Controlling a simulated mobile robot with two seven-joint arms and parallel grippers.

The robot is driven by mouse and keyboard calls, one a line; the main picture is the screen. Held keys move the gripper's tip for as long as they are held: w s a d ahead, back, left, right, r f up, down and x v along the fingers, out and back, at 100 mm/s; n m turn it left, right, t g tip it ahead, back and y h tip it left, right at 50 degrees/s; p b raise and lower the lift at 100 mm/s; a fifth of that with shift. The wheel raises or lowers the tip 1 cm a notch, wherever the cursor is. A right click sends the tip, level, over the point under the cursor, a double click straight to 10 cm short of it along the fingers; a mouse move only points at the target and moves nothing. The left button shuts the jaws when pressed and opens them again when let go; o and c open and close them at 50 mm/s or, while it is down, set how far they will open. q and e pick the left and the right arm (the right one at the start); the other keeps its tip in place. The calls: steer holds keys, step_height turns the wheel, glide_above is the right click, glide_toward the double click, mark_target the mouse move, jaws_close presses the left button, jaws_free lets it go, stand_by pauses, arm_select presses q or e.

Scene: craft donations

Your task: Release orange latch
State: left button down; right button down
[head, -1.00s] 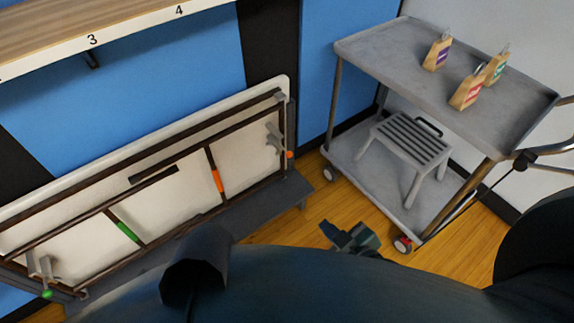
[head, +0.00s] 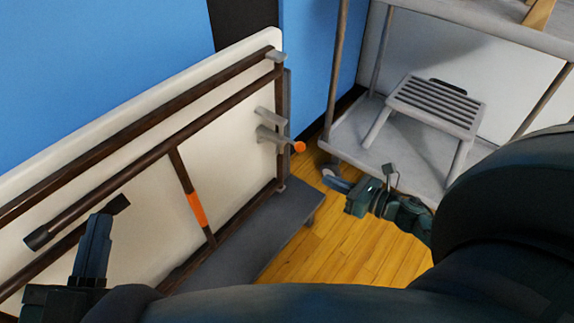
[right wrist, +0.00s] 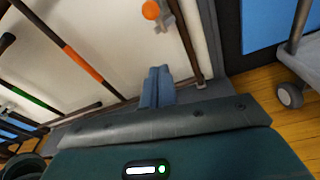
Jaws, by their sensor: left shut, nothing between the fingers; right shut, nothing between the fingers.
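The orange latch is a grey lever with an orange knob (head: 299,147) at the right edge of an upright white panel (head: 230,125). The knob also shows at the top of the right wrist view (right wrist: 151,10). My right gripper (head: 332,182) is shut and empty, below and right of the knob and apart from it in the head view. In the right wrist view its closed fingers (right wrist: 157,75) point toward the panel, with the knob beyond them. My left gripper (head: 98,222) is shut and empty in front of the panel's lower left part.
Brown bars with an orange band (head: 197,209) run across the panel. A green band (right wrist: 35,101) shows in the right wrist view. A grey base (head: 255,235) lies below the panel. A grey cart (head: 350,140) carrying a slatted stool (head: 437,105) stands right. Wooden floor (head: 345,250) is open between.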

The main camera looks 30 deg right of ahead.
steer(key=shift+w+d+f+n, duration=0.1)
steer(key=shift+w+f+n, duration=0.05)
steer(key=shift+n, duration=0.25)
